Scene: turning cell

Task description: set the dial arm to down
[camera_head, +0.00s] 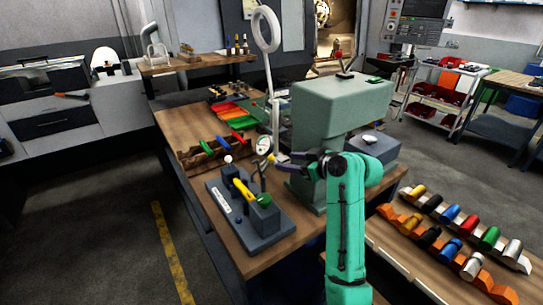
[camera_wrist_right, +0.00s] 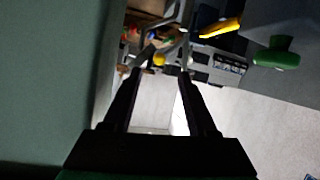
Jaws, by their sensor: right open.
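A round white-faced dial (camera_head: 264,145) shows beside the teal machine column (camera_head: 305,135), on its left side. A thin arm with a small yellow tip (camera_head: 270,158) lies just below the dial; the yellow tip also shows in the right wrist view (camera_wrist_right: 159,59). I cannot tell clearly which way this arm points. My right gripper (camera_head: 279,159) reaches left in front of the column, close to the dial and the yellow tip. In the right wrist view its two dark fingers (camera_wrist_right: 160,73) are apart, with the tip near their ends. Contact is unclear. My left gripper is out of view.
A dark fixture plate (camera_head: 222,207) with a yellow handle (camera_head: 242,189) stands at the bench's near left. A rack of coloured handles (camera_head: 207,150) and coloured trays (camera_head: 230,112) lie behind it. A ring lamp (camera_head: 265,30) rises behind. Coloured rollers (camera_head: 450,212) stand on the right bench.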

